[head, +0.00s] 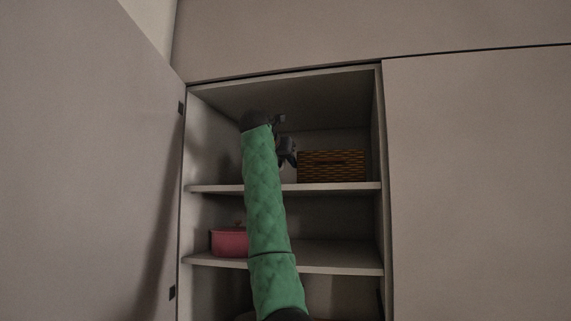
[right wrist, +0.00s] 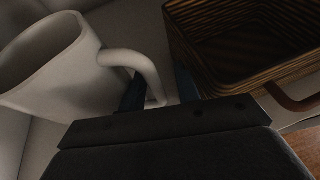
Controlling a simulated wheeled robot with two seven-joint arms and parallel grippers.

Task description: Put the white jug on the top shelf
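The white jug (right wrist: 52,62) fills the left of the right wrist view, with its handle (right wrist: 135,65) reaching down between my fingers. In the head view I cannot make out the jug; my green-sleeved right arm covers that part of the top shelf (head: 330,186). My right gripper (head: 287,152) is inside the cabinet at top-shelf level, left of a wicker basket. In the right wrist view its two dark fingers (right wrist: 160,90) stand apart, one on each side of the handle's lower end, and look open. Whether the jug's base touches the shelf is hidden. My left gripper is out of view.
The wicker basket (head: 331,166) stands on the top shelf, close to the right finger in the right wrist view (right wrist: 245,80). A pink pot (head: 229,242) sits on the shelf below. An open cabinet door (head: 85,170) stands at left; a closed panel (head: 480,180) is at right.

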